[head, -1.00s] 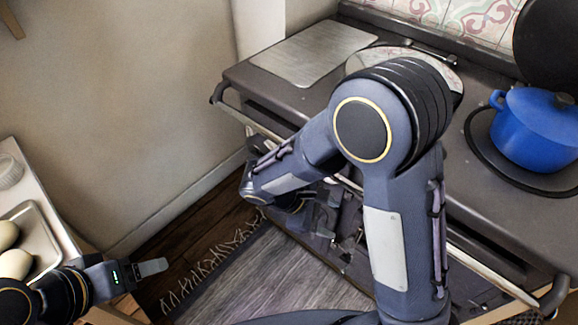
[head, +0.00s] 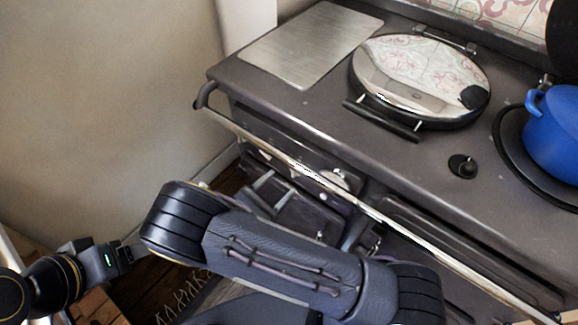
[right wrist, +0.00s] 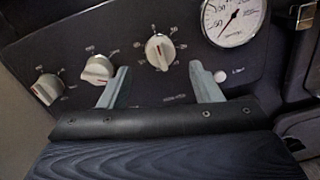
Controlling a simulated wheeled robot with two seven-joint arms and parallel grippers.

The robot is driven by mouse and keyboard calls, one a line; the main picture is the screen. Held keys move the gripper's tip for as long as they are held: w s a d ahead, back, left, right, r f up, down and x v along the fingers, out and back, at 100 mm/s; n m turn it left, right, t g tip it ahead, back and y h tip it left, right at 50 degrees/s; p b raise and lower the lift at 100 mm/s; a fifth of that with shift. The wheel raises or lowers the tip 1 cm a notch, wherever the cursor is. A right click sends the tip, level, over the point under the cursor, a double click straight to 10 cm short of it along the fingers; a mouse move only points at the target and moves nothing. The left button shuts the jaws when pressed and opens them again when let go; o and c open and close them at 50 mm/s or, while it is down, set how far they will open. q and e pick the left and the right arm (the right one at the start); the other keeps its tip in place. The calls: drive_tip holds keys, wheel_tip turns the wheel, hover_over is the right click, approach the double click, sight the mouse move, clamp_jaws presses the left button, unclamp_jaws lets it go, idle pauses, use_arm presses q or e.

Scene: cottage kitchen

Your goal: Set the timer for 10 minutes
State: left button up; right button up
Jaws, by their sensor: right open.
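In the right wrist view the cooker's dark control panel (right wrist: 240,88) carries three pale knobs: a left knob (right wrist: 47,88), a middle knob (right wrist: 97,69) and a right knob (right wrist: 160,50). Numbers ring the right knob; the labels are too small to tell surely which is the timer. My right gripper (right wrist: 160,70) is open and empty, its fingers on either side just below the right knob. In the head view the right gripper (head: 275,190) is low in front of the cooker. My left gripper (head: 125,252) is at the lower left, partly hidden by my right arm.
A round white gauge (right wrist: 235,18) is right of the knobs. The rail (head: 290,165) runs along the cooker's front edge. On top are a steel plate (head: 310,45), a round shiny lid (head: 425,75) and a blue pot (head: 560,130).

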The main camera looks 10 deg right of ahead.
sight(293, 174)
drive_tip(key=x, duration=0.5)
drive_tip(key=shift+w+d, duration=0.15)
drive_tip(key=shift+d, duration=0.2)
drive_tip(key=c, duration=1)
drive_tip(key=shift+f+m+b, duration=0.2)
drive_tip(key=shift+m+b, duration=1.4)
drive_tip(key=shift+m, duration=0.2)
drive_tip(key=m+b, duration=0.3)
drive_tip(key=shift+m, duration=0.4)
drive_tip(key=shift+r+m+y+b, duration=0.1)
drive_tip(key=shift+m+y+b, duration=0.3)
drive_tip(key=shift+m+b, duration=0.55)
drive_tip(key=o, duration=1)
drive_tip(key=shift+r, duration=0.1)
